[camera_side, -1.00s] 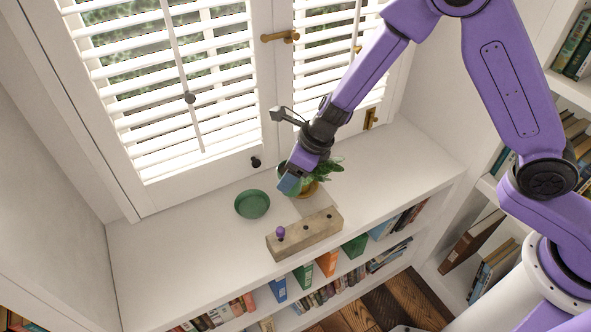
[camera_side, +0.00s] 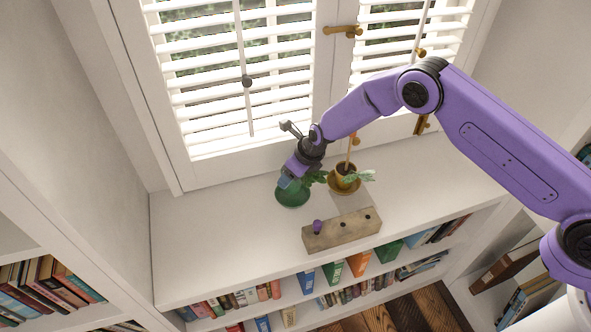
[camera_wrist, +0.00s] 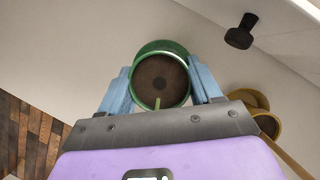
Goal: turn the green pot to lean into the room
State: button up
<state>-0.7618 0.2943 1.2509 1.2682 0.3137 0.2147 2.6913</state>
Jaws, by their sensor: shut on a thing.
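The green pot (camera_wrist: 160,46) is between the blue fingers of my gripper (camera_wrist: 161,82) in the wrist view. Its brown inside and a short green stem show. In the side view my gripper (camera_side: 289,183) reaches down to the green pot (camera_side: 292,194), near the window. The pot looks upright, at the spot of the green saucer; I cannot tell whether it touches it. Dark green leaves (camera_side: 318,176) stick out to the right, toward the ochre pot (camera_side: 345,177). My gripper hides the pot's upper part.
The ochre pot, with a pale-leaved plant and a stake, stands close on the right. A wooden block (camera_side: 342,232) with holes and a purple peg (camera_side: 317,227) lies in front. Shutters (camera_side: 225,75) rise behind. The shelf top is clear to the left.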

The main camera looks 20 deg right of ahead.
jog(key=shift+f, duration=1.55)
jog(key=o, duration=1.5)
jog(key=shift+c, duration=0.2)
jog(key=v, duration=1.7)
jog(key=shift+s+r, duration=0.15)
jog(key=shift+d, duration=0.1)
